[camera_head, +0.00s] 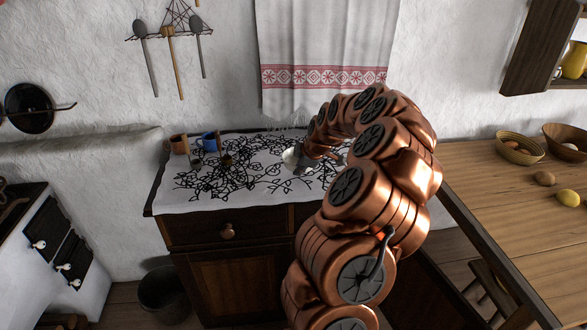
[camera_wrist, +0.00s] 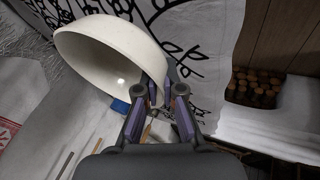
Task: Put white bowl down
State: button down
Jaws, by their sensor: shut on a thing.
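The white bowl (camera_wrist: 105,55) fills the upper left of the wrist view, with its smooth pale inside showing. My gripper (camera_wrist: 160,92) is shut on the rim of the bowl at its lower right edge. In the head view the bowl (camera_head: 290,158) shows small and tilted over the cabinet's white patterned cloth (camera_head: 235,185). My gripper (camera_head: 312,158) is at its right side there, partly hidden by my copper arm. I cannot tell whether the bowl touches the cloth.
A brown cup (camera_head: 179,144) and a blue cup (camera_head: 208,141) stand at the cabinet's back left. A dark tangled pattern covers much of the cloth, whose front left strip is plain. The wooden table (camera_head: 490,205) at right holds baskets (camera_head: 520,150). A towel (camera_head: 325,75) hangs behind.

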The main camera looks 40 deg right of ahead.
aim_at(293, 163)
jog(key=shift+w+d+f+p, duration=0.1)
jog(key=shift+w+d+p, duration=0.15)
jog(key=shift+w, duration=0.65)
jog(key=shift+w+d+f+p, duration=0.1)
jog(key=shift+w+d+p, duration=0.15)
jog(key=shift+w, duration=0.6)
notch_tip(293, 163, down, 3)
jog(key=shift+p, duration=1.05)
jog(key=shift+f, duration=0.2)
jog(key=shift+f, duration=0.15)
jog(key=c, duration=1.3)
grip_release()
jog(key=shift+r, duration=0.25)
